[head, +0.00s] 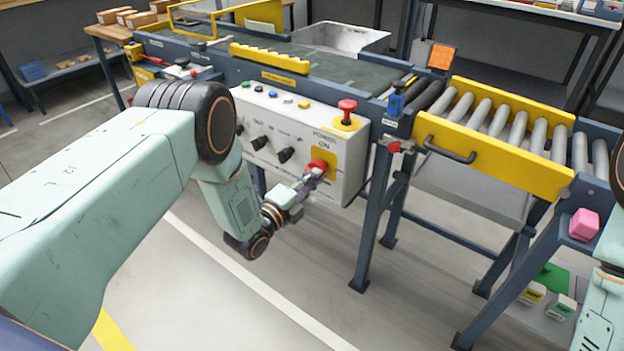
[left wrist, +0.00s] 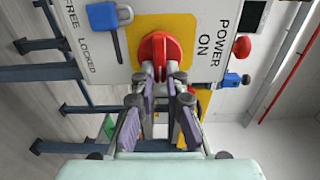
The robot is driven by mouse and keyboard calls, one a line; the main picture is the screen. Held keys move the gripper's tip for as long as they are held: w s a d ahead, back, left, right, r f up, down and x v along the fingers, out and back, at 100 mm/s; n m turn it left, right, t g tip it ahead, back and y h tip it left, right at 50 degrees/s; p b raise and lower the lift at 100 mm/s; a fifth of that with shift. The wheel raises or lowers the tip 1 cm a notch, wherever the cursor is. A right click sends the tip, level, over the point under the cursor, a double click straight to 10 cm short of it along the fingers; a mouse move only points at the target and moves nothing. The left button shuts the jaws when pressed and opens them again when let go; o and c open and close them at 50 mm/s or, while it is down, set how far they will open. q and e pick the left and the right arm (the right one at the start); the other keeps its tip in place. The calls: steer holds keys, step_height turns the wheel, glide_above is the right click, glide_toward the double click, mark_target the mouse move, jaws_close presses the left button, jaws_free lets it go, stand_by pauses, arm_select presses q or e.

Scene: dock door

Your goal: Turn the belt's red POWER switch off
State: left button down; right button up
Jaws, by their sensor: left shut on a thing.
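The red POWER switch (head: 319,165) sits on a yellow plate low on the right end of the white control panel (head: 290,135), by the words POWER and ON. My left gripper (head: 311,176) reaches it from the front. In the left wrist view the switch (left wrist: 160,50) is a red rotary knob, and my left gripper (left wrist: 160,75) is shut on its near part. The switch's handle is partly hidden between the fingers. Of my right side only part of the arm shows at the right edge of the head view; its gripper is out of view.
A red mushroom button (head: 347,106) stands above the switch on the panel. Black knobs (head: 285,155) sit left of it. A blue padlock (left wrist: 104,20) hangs beside the switch. The roller conveyor's yellow gate (head: 490,155) is to the right. The floor before the panel is clear.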

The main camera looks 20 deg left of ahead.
arm_select(q)
steer(key=shift+s+f, duration=0.1)
steer(key=shift+f, duration=0.05)
steer(key=c, duration=1.4)
jaws_free()
steer(key=v, duration=1.2)
